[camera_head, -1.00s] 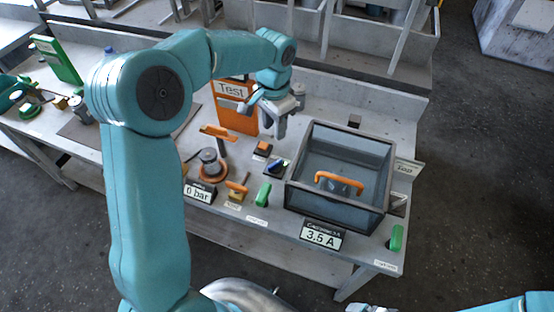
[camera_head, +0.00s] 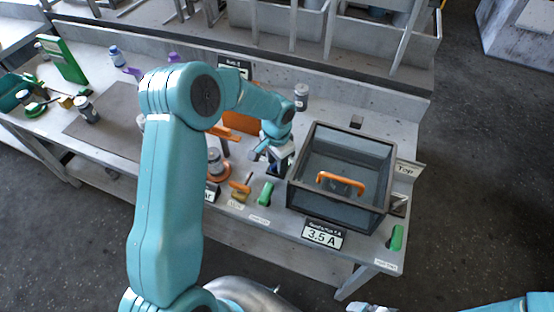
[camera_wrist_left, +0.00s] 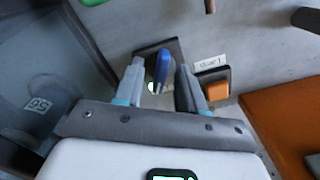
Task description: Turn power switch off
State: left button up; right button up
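A blue rotary switch handle (camera_wrist_left: 162,68) on a dark square base shows in the left wrist view, with a small green spot beside it. I take it to be the power switch. My left gripper (camera_wrist_left: 160,75) is open, one finger on each side of the handle, with visible gaps to it. In the head view my left gripper (camera_head: 275,158) is low over the bench, left of the glass box, and hides the switch. My right arm (camera_head: 520,305) enters at the bottom right; its gripper is barely visible at the bottom edge.
A glass box (camera_head: 310,203) with an orange handle stands close right of the left gripper. An orange button (camera_wrist_left: 217,90) sits beside the switch. A green handle (camera_head: 266,193) and an orange-handled valve (camera_head: 240,188) stand in front. A display (camera_head: 323,236) reads 3.5 A.

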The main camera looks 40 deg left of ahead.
pick_arm(q)
jog(key=shift+w+f, duration=0.1)
jog(key=shift+w, duration=0.05)
grip_shut()
jog(key=n+b, duration=0.2)
jog(key=shift+f+b, duration=0.2)
jog(key=shift+b, duration=0.15)
jog(key=n+b, duration=0.3)
jog(key=shift+n, duration=0.4)
jog(key=n+b, duration=0.2)
jog(key=n, duration=0.1)
jog(key=shift+r, duration=0.15)
jog(key=shift+r+n+b, duration=0.1)
jog(key=shift+n+b, duration=0.75)
jog(key=shift+n, duration=0.95)
jog(key=shift+w, duration=0.1)
